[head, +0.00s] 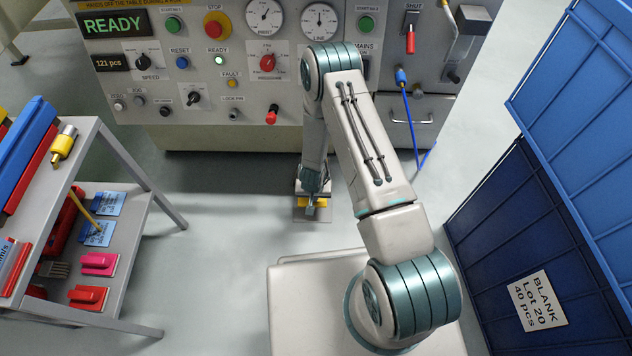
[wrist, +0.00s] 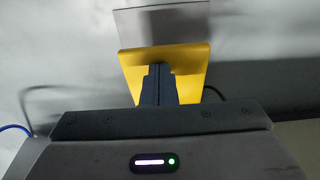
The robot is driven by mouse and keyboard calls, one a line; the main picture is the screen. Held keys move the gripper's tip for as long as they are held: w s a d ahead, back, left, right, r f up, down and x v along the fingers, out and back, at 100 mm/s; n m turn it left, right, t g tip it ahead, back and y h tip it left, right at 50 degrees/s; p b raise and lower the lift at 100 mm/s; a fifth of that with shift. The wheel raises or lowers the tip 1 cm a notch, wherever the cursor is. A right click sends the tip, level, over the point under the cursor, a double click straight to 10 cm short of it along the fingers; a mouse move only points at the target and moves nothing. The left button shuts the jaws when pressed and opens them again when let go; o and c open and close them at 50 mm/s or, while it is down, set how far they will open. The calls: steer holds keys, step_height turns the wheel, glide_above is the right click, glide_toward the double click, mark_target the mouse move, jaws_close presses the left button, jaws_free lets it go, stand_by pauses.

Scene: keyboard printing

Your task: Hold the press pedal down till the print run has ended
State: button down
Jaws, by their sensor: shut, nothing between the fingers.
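The press pedal (wrist: 194,62) is a yellow plate on the floor in front of the machine. In the head view only its yellow edges (head: 303,203) show, below my arm. My gripper (wrist: 158,70) is shut and empty, with its dark fingertips over the yellow plate. I cannot tell for sure whether they touch it or how far the pedal is pressed. In the head view my gripper (head: 311,206) is small and partly covers the pedal. The machine's display (head: 113,25) reads READY, and the counter (head: 112,62) reads 121 pcs. A green lamp (head: 219,60) marked READY looks lit.
The control panel (head: 180,95) with knobs, a red stop button (head: 213,29) and gauges stands behind the pedal. A grey shelf cart (head: 140,200) with tools is at left. A blue crate (head: 490,215) labelled BLANK Lot 20 is at right. The floor between is clear.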

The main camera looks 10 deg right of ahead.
step_height(320, 180, up, 5)
steer(key=p, duration=0.4)
steer(key=shift+a+f, duration=0.1)
steer(key=shift+a, duration=0.05)
steer(key=s+r+p, duration=0.3)
steer(key=s+r, duration=0.1)
steer(key=r, duration=0.4)
steer(key=s+r+p, duration=0.3)
steer(key=s+r, duration=0.1)
steer(key=r, duration=0.5)
steer(key=shift+a+r, duration=0.2)
steer(key=shift+a, duration=0.25)
steer(key=w+d+r+n+y+p, duration=0.2)
steer(key=r+p, duration=1.2)
steer(key=r, duration=2.1)
steer(key=s+d+r+p, duration=0.2)
steer(key=s+r+p, duration=0.2)
steer(key=r, duration=0.6)
steer(key=s+d+r+h+p, duration=0.1)
steer(key=s+d+r+p, duration=0.2)
steer(key=r, duration=0.8)
steer(key=s+d+r+t+p, duration=0.1)
steer(key=s+d+r+p, duration=0.2)
steer(key=r+p, duration=0.4)
step_height(320, 180, up, 4)
steer(key=shift+s+r+h, duration=0.2)
steer(key=shift+s+h, duration=0.2)
steer(key=shift+s, duration=0.45)
